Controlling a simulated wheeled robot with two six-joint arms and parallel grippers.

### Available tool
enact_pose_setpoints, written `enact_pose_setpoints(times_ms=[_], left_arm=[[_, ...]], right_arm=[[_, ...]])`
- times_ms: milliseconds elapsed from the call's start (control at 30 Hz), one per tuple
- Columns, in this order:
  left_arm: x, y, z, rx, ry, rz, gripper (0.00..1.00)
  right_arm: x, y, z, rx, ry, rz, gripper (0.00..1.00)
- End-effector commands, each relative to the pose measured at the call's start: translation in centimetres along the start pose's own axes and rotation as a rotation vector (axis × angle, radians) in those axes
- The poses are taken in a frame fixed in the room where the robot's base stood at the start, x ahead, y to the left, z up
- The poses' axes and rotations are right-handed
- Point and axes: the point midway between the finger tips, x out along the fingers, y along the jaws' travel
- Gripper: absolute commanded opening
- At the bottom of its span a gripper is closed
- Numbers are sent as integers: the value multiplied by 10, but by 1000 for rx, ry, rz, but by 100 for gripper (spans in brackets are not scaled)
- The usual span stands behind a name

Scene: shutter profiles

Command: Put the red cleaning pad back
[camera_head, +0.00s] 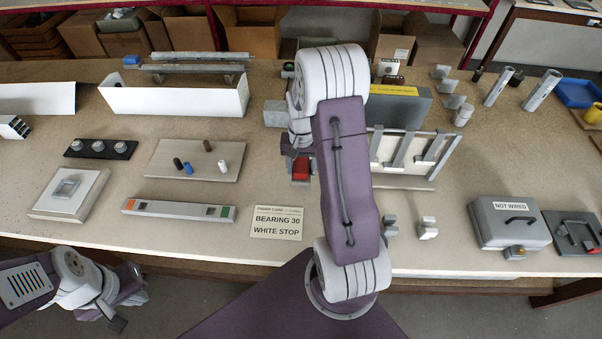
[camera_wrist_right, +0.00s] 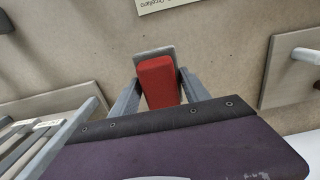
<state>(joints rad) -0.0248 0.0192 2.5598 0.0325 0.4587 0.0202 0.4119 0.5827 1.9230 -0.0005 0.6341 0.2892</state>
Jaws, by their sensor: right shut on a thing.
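The red cleaning pad (camera_wrist_right: 157,84) is between the two grey fingers of my right gripper (camera_wrist_right: 155,92) in the right wrist view. A grey plate (camera_wrist_right: 152,52) shows at its far end; I cannot tell whether it is part of the pad or separate. In the head view the red pad (camera_head: 300,168) shows partly, beside my right arm, over the middle of the bench. The arm hides most of my right gripper there. My left gripper (camera_head: 122,312) is low at the left, off the bench's front edge, with its fingers unclear.
A card reading "BEARING 30 WHITE STOP" (camera_head: 277,222) lies near the front edge. A board with small pegs (camera_head: 225,165) lies left of the pad. A rack with slanted grey profiles (camera_head: 405,183) stands right of my arm. Bare bench (camera_head: 275,190) shows between the board and my arm.

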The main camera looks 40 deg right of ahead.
Motion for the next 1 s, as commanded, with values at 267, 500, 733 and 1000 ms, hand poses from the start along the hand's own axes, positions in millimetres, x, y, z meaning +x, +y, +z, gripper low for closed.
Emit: enact_pose_setpoints(times_ms=[267, 500, 733, 1000], left_arm=[[-2, 0, 0, 0, 0, 0, 0], [-4, 0, 0, 0, 0, 0, 0], [-2, 0, 0, 0, 0, 0, 0], [-2, 0, 0, 0, 0, 0, 0]], right_arm=[[19, -2, -5, 0, -5, 1, 22], [44, -2, -5, -1, -1, 0, 22], [46, -2, -5, -1, 0, 0, 22], [47, -2, -5, -1, 0, 0, 76]])
